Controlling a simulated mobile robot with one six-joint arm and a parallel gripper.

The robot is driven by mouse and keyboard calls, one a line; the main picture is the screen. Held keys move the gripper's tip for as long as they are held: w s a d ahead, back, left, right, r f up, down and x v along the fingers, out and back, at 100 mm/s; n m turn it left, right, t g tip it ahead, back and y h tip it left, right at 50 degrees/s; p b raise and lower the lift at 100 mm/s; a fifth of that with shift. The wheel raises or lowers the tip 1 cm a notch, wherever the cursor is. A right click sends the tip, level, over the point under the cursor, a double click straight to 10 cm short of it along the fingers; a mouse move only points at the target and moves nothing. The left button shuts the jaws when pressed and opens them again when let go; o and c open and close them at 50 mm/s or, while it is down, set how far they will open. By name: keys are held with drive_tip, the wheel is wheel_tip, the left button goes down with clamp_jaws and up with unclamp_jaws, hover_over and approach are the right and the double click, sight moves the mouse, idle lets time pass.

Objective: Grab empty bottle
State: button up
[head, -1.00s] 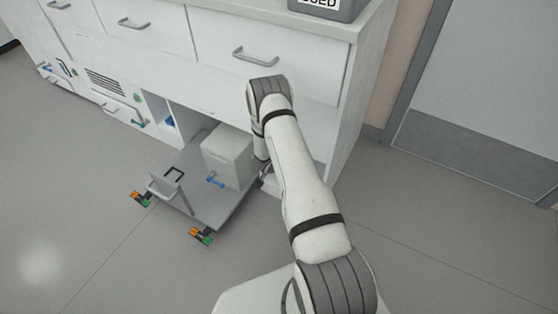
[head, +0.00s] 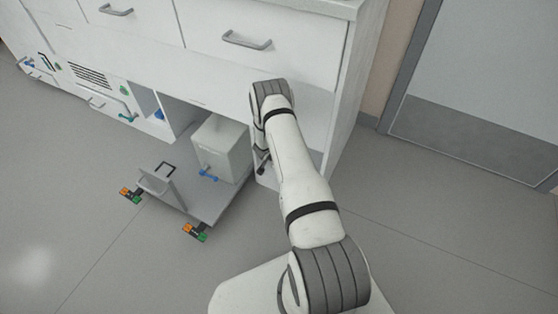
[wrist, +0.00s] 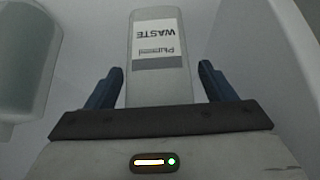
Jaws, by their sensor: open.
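A pale grey bottle-like container (wrist: 158,92) with a white label reading "WASTE" upside down is in the middle of the wrist view. My gripper (wrist: 160,68) is open, with one dark blue finger on each side of it. Gaps show between the fingers and its sides, so it is not gripped. I cannot tell whether it is empty. In the head view my arm reaches down into the cabinet's lower opening, and the fingers and this container are hidden there.
A larger grey-green container (wrist: 24,62) stands close to the left in the wrist view. A pale wall (wrist: 298,40) is at right. In the head view, a pulled-out tray (head: 205,203) carries a white box (head: 222,148) left of my arm.

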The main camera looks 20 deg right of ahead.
drive_tip(key=c, duration=1.1)
drive_tip(key=shift+o, duration=0.2)
